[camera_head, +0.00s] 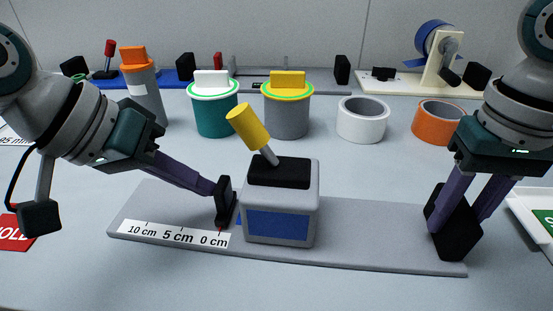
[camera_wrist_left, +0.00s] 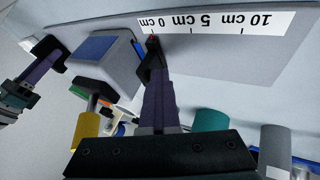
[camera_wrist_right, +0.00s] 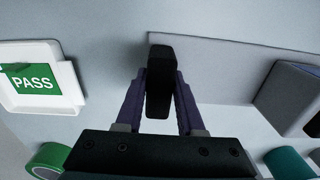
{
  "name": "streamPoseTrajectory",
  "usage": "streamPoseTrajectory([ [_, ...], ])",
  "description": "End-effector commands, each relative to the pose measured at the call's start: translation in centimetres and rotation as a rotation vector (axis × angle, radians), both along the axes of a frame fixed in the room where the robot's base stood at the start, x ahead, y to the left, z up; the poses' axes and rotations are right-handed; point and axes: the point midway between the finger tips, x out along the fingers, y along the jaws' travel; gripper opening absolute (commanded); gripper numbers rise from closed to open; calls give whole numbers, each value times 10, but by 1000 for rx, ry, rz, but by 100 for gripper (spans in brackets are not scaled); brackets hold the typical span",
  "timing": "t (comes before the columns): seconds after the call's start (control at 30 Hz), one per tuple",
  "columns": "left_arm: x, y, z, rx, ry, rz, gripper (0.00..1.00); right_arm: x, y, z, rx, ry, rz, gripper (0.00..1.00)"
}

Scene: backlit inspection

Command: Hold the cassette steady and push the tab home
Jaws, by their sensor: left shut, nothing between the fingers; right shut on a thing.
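The cassette appears as a long grey plate (camera_head: 360,256) with a cm scale (camera_head: 172,235) at its left. A grey box (camera_head: 308,215) with a blue label, black top and tilted yellow-handled lever (camera_head: 247,124) stands on it. A small blue piece, perhaps the tab (camera_head: 239,219), shows between tips and box, mostly hidden. My right gripper (camera_wrist_right: 160,80) is shut on a black block (camera_head: 454,230) at the plate's right end.
Behind stand an orange-topped grey canister (camera_head: 145,93), teal (camera_head: 214,118) and grey (camera_head: 287,117) tubs, and white (camera_head: 362,122) and orange (camera_head: 432,122) rings. A white PASS tray (camera_wrist_right: 72,102) is right of the plate; a red card (camera_head: 14,236) is left. The front table is clear.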

Motion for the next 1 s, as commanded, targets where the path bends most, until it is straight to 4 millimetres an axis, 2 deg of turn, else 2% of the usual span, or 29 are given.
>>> streamPoseTrajectory([
  [0.07,-1,-5,0,-8,3,-6,0,-1,2,-2,3,3,2,0],
  [0.43,-1,-3,0,-12,3,-9,0,-1,3,-2,7,2,4,0],
  [0.57,1,15,0,-6,3,-3,0,-1,3,-2,7,2,4,0],
  [0.67,4,39,0,0,1,2,0,-1,3,-2,6,2,3,0],
  [0.8,-7,57,29,3,-5,-1,0,-1,2,-2,5,3,3,0],
  [1.0,-22,78,62,3,-5,-1,0,-1,2,-1,4,3,2,0],
])
